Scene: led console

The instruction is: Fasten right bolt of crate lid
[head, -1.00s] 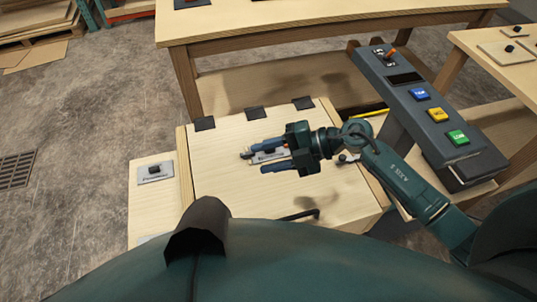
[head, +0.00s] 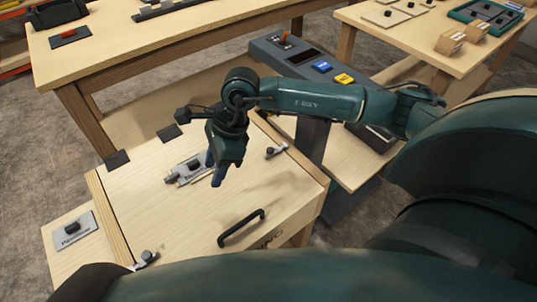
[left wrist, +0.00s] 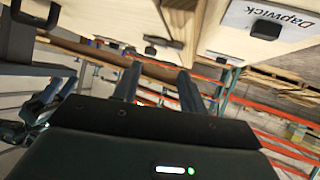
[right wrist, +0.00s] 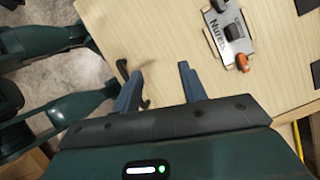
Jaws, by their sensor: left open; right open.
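The crate lid (head: 150,205) is pale wood and lies closed, with a black handle (head: 241,228) near its front. The right bolt (head: 276,150) is a small grey fitting with a dark knob at the lid's right edge. The left bolt (head: 146,259) is at the front left corner and shows in the left wrist view (left wrist: 160,42). My right gripper (head: 215,178) is open and empty, pointing down above the lid, left of the right bolt and apart from it. It shows in the right wrist view (right wrist: 160,85). My left gripper (left wrist: 157,80) is open and empty.
A labelled plate with a dark knob (head: 188,170) lies on the lid by my right gripper. Another plate (head: 72,229) is left of the crate. The button console (head: 322,66) stands behind my right arm. Tables stand at the back (head: 180,33) and right (head: 400,42).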

